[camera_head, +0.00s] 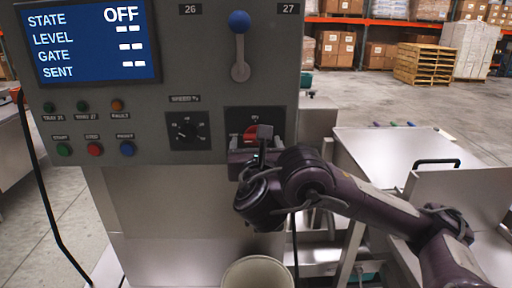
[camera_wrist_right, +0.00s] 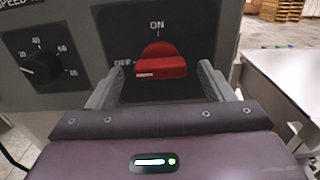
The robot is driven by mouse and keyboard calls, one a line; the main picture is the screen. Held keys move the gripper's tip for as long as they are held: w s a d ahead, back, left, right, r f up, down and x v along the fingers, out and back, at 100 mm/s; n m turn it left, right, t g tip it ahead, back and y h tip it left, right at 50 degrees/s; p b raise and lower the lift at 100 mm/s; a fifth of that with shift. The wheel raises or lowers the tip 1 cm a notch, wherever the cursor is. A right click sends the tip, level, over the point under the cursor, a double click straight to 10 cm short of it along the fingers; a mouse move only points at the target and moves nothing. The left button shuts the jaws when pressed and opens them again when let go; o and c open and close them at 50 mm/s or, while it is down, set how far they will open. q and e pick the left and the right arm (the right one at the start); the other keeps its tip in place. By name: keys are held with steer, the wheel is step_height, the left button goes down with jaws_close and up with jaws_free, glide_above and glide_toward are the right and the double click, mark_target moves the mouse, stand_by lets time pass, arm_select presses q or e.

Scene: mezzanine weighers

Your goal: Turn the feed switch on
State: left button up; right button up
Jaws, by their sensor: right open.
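The feed switch is a red rotary knob (camera_wrist_right: 161,66) on a black plate, with ON marked above it and OFF to its left. The white mark on its handle lies level, toward OFF. It shows in the head view (camera_head: 251,131), partly hidden by my right gripper (camera_head: 255,146). In the wrist view my right gripper (camera_wrist_right: 161,72) is open, one finger on each side of the knob, with gaps between fingers and handle. The panel display (camera_head: 88,41) reads STATE OFF, with dashes for level, gate and sent. My left gripper is not in view.
A black speed dial (camera_head: 187,131) sits left of the switch. A blue-knobbed lever (camera_head: 239,46) is above it. Small coloured buttons and lamps line the panel's left. A pale bin (camera_head: 257,273) stands below. A metal table (camera_head: 395,152) is to the right.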

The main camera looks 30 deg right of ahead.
steer(key=shift+b+x, duration=0.3)
steer(key=shift+x, duration=0.55)
steer(key=shift+s, duration=0.1)
steer(key=shift+c, duration=0.4)
steer(key=c, duration=0.9)
